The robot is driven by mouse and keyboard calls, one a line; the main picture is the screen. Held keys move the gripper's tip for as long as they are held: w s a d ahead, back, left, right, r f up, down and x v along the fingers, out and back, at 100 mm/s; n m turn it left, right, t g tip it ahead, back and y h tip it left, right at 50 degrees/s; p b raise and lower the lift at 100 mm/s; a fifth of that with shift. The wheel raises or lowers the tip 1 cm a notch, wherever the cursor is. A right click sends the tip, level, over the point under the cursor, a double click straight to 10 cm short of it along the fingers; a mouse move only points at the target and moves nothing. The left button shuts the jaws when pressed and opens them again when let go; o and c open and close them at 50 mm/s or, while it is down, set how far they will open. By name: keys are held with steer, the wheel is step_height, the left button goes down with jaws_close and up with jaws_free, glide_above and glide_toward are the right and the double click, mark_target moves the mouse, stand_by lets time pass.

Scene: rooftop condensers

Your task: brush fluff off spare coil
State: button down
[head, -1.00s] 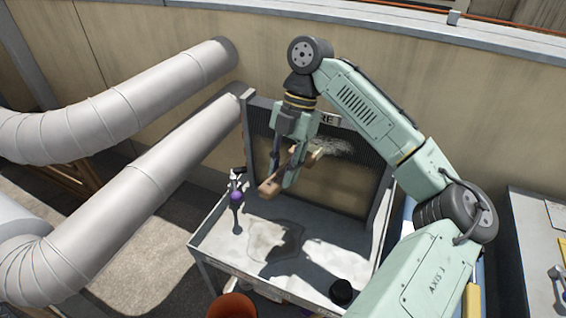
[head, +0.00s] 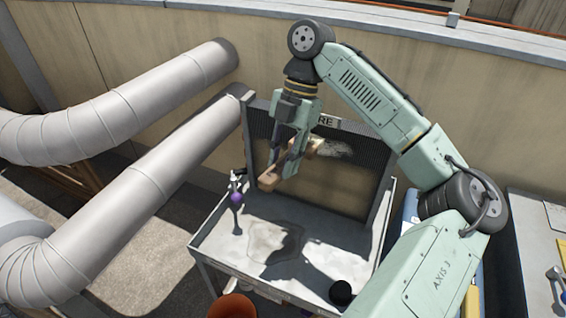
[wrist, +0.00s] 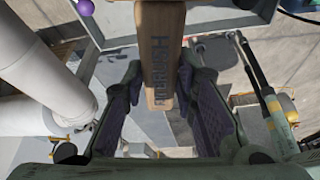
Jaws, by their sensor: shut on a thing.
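The spare coil (head: 347,187) is a dark, finned panel in a grey frame, standing upright at the back of a grey cart (head: 215,243). A sign ending in "RE" sits on its top edge, partly hidden by my arm. A pale patch of fluff (head: 338,150) lies on its upper fins. My gripper (head: 284,165) is shut on a wooden brush (head: 268,181) in front of the coil's upper left part. The brush's lettered wooden body also shows between the fingers in the wrist view (wrist: 160,45). I cannot tell whether the bristles touch the fins.
A small item with a purple ball (head: 237,198) stands at the cart's left. A black round object (head: 341,292) sits at its front right. Large grey ducts (head: 130,185) run along the left. An orange bucket (head: 232,306) is below. A bench with tools (head: 538,240) is at right.

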mark_target(272, 177)
steer(key=shift+f+b, duration=0.35)
steer(key=shift+f, duration=1.7)
steer(key=shift+r+p, duration=0.35)
steer(key=shift+r, duration=1.75)
steer(key=shift+s+a, duration=0.3)
steer(key=shift+s, duration=0.4)
steer(key=shift+s+a, duration=0.3)
steer(key=shift+s, duration=0.4)
steer(key=shift+s+a, duration=0.3)
steer(key=shift+s, duration=0.4)
steer(key=c, duration=1.8)
jaws_free()
jaws_close()
